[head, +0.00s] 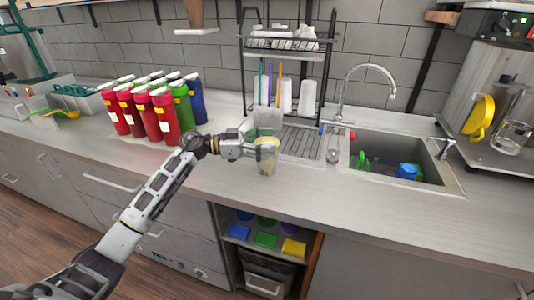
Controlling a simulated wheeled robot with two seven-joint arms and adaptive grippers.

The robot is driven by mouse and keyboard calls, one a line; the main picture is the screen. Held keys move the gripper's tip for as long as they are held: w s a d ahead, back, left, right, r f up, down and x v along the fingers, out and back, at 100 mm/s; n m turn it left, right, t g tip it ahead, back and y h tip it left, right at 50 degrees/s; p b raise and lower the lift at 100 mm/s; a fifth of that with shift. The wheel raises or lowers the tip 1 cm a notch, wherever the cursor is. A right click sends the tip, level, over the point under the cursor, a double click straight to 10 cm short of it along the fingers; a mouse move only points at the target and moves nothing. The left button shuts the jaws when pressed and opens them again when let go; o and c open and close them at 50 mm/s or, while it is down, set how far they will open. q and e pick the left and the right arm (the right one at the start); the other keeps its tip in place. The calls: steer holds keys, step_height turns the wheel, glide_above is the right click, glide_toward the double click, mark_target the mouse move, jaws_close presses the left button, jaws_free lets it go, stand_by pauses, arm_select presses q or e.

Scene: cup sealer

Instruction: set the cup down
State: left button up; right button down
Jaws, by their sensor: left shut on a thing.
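A clear cup (266,160) with pale yellow contents shows near the front of the counter, left of the sink. My left gripper (259,147) is shut on the cup, reaching it from the left side. The cup looks upright. Its base appears at or just above the counter (330,195); I cannot tell whether it touches. My right gripper is not in view.
A dish rack (300,135) with cups and straws stands right behind the cup. A sink (390,150) with a faucet (365,80) is to the right. Red, green and blue bottles (163,115) stand at the left. The counter front is clear.

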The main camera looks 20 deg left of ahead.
arm_select(q)
step_height(320, 180, down, 3)
steer(key=shift+r, duration=0.2)
steer(key=shift+f, duration=0.45)
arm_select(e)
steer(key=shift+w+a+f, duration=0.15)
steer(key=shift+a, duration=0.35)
arm_select(q)
steer(key=shift+f, duration=0.1)
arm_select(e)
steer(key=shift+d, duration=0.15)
arm_select(q)
steer(key=o, duration=1.6)
steer(key=shift+c, duration=0.2)
steer(key=shift+o, duration=1.2)
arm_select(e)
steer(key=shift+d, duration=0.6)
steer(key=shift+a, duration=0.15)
